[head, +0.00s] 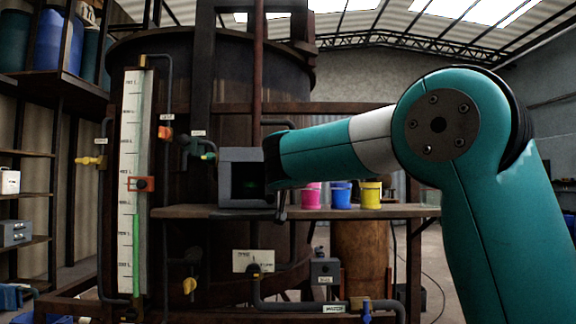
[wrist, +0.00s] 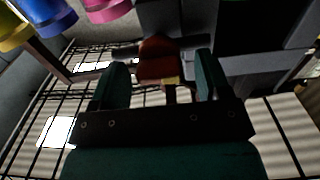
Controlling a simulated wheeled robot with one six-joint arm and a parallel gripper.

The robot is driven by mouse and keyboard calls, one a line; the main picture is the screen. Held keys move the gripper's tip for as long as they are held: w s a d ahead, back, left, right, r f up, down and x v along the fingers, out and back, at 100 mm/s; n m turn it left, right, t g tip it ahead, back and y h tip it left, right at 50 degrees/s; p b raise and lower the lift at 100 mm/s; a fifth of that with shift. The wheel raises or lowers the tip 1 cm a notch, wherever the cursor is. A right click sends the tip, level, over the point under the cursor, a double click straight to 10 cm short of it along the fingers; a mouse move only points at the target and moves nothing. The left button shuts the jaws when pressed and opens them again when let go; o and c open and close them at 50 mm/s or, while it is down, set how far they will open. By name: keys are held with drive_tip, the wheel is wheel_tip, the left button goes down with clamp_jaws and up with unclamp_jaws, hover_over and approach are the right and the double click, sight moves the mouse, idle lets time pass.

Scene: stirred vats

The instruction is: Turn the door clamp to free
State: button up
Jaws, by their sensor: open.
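In the wrist view, a red-brown handle-like part (wrist: 157,60) with a small yellow piece below it lies between the two green fingers of my gripper (wrist: 160,78). It looks like the door clamp, but its setting cannot be read. The fingers stand apart on either side, with visible gaps and no clear contact. In the head view, my gripper (head: 281,205) is at the right front edge of a grey box (head: 237,203) with a dark opening, on the shelf. My arm hides that side of the box, and the clamp is not discernible there.
Pink (head: 311,196), blue (head: 341,196) and yellow (head: 370,196) buckets stand on the shelf (head: 190,212), right of the box under my forearm. A large dark vat (head: 225,85) rises behind. A level gauge (head: 132,180) stands left; pipes and valves run below.

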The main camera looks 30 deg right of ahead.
drive_tip(key=shift+w+d, duration=0.2)
drive_tip(key=shift+w, duration=0.05)
drive_tip(key=c, duration=0.9)
